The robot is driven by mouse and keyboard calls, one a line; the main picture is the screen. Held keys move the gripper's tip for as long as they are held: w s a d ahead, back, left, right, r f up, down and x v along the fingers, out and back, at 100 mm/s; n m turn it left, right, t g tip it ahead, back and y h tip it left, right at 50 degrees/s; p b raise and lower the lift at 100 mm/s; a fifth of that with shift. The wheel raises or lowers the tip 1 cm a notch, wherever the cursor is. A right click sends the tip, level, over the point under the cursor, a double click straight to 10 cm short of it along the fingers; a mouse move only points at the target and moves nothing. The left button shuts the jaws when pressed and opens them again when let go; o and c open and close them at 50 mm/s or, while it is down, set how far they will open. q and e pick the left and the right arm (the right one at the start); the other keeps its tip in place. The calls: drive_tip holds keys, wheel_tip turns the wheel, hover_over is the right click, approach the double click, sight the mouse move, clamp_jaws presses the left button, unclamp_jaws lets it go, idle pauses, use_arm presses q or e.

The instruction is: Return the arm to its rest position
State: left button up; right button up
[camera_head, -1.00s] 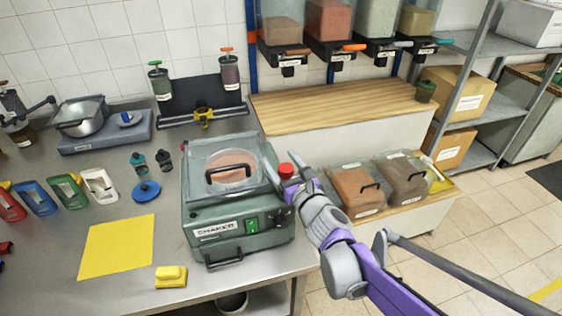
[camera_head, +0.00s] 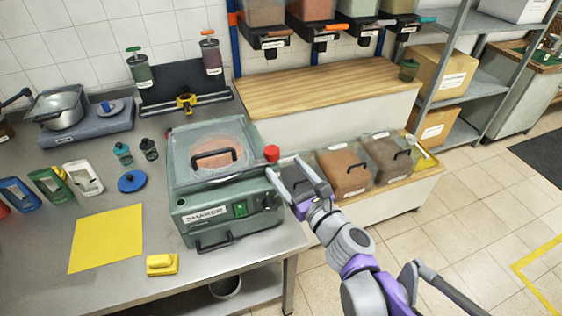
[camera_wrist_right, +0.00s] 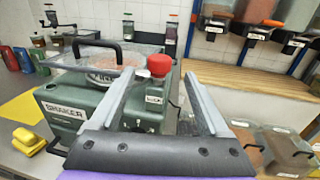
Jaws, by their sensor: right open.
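My right gripper (camera_head: 291,174) is open and empty at the right side of the green shaker (camera_head: 232,217) in the head view. In the right wrist view its two fingers (camera_wrist_right: 158,92) are spread, and nothing is between their tips but the view of the shaker's red knob (camera_wrist_right: 159,65) behind. The red knob also shows in the head view (camera_head: 271,153), just beyond the fingertips; I cannot tell whether they touch it. The shaker's clear lid is down over a pinkish content. My left gripper is not in view.
A yellow mat (camera_head: 106,238) and a yellow block (camera_head: 162,264) lie at the table's front. Bins with brown contents (camera_head: 343,174) stand on a low shelf to the right. A wooden counter (camera_head: 325,88) is behind. The tiled floor (camera_head: 470,235) at right is clear.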

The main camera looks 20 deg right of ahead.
drive_tip(key=shift+s, duration=0.15)
idle(0.4)
drive_tip(key=s+a+f+n+g+y+p, duration=0.1)
drive_tip(key=s+a+f+n+g+y, duration=0.45)
drive_tip(key=n, duration=1.35)
drive_tip(key=s+d+f+n+g+h, duration=0.3)
drive_tip(key=s+f+n+h, duration=0.1)
drive_tip(key=s+f+n, duration=0.1)
drive_tip(key=s+d+f+n+g+h+p, duration=0.1)
drive_tip(key=s+d+f+n+g+h, duration=0.2)
drive_tip(key=s+f+n+h, duration=0.2)
drive_tip(key=s+n, duration=0.2)
drive_tip(key=n, duration=0.2)
drive_tip(key=shift+s+n+g, duration=0.3)
drive_tip(key=shift+n+g, duration=0.05)
drive_tip(key=shift+n, duration=0.05)
drive_tip(key=shift+d, duration=0.1)
drive_tip(key=shift+c, duration=0.2)
